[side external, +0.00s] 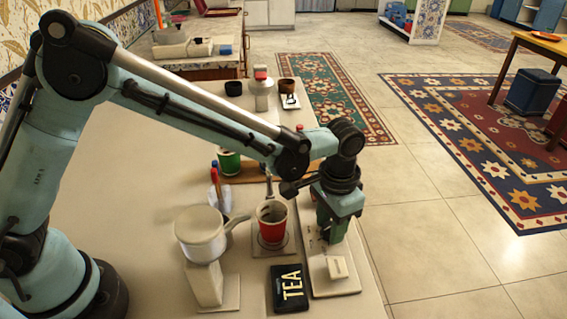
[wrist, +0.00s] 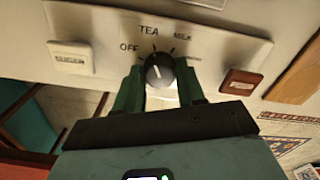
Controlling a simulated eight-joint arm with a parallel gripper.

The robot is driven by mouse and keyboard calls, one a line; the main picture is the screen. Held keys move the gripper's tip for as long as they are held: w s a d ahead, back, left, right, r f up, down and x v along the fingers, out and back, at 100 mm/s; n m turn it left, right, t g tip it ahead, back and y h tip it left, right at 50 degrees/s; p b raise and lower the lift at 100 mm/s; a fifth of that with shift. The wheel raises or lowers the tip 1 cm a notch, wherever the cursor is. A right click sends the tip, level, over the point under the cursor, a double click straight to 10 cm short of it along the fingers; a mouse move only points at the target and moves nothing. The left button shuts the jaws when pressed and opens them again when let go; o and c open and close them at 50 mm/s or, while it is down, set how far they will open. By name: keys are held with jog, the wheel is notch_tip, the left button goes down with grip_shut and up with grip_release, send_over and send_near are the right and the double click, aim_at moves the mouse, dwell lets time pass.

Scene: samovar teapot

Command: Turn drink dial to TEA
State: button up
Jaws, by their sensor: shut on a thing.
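The drink dial (wrist: 159,71) is a dark round knob with a pale mark on a cream panel (wrist: 215,47). Labels OFF, TEA and one that looks like MILK stand around it. I cannot surely tell which label the mark faces. My gripper (wrist: 160,84) has its green fingers on both sides of the dial, shut on it. In the side external view my gripper (side external: 334,232) is over the cream panel (side external: 342,286) at the table's right edge, and it hides the dial there.
On the panel, a cream button (wrist: 71,59) is left of the dial and a brown button (wrist: 239,82) is right. A red cup (side external: 272,222), a white pot (side external: 201,235) and a black TEA box (side external: 289,287) stand left of my gripper. Open floor lies right of the table.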

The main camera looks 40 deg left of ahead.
jog(key=shift+m, duration=0.4)
jog(key=o, duration=1)
jog(key=shift+o, duration=0.2)
notch_tip(320, 180, up, 12)
jog(key=s+a+r+n+t, duration=0.1)
jog(key=a, duration=0.3)
jog(key=s+a+r+t, duration=0.1)
jog(key=a, duration=0.3)
jog(key=s+a+r+n+t, duration=0.1)
jog(key=a, duration=0.3)
jog(key=shift+s+a+r+n+h, duration=0.2)
jog(key=shift+s+r+n+h, duration=0.1)
jog(key=shift+r+h, duration=0.1)
jog(key=s+a+f+n+t, duration=0.3)
jog(key=s+a, duration=0.4)
jog(key=a, duration=0.3)
jog(key=shift+s+a+f+t+y, duration=0.25)
jog(key=shift+s+t+y, duration=0.15)
jog(key=shift+t, duration=0.2)
